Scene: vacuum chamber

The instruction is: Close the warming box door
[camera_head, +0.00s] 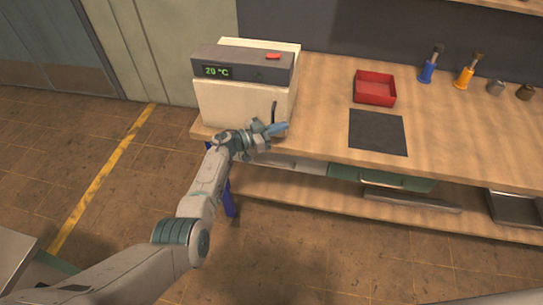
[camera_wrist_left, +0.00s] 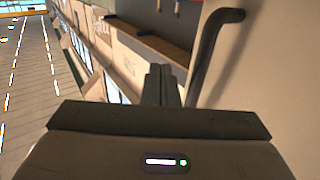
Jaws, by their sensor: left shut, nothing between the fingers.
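The warming box (camera_head: 240,100) is a cream box with a grey top panel and a green "20 °C" display, standing at the left end of the bench. Its front door looks flush with the box front. A dark handle (camera_head: 274,112) stands at the door's right side, and it shows large in the left wrist view (camera_wrist_left: 212,60). My left gripper (camera_head: 281,127) is at the lower right of the door, just below the handle. Its fingers are shut and empty, beside the handle in the left wrist view (camera_wrist_left: 162,85); I cannot tell if they touch it. My right gripper is not in view.
The wooden bench (camera_head: 320,100) holds a red tray (camera_head: 375,89), a dark mat (camera_head: 378,132), blue and yellow bottles (camera_head: 428,70) and small metal pieces at the back right. Drawers and a lower shelf sit below. The floor in front is clear.

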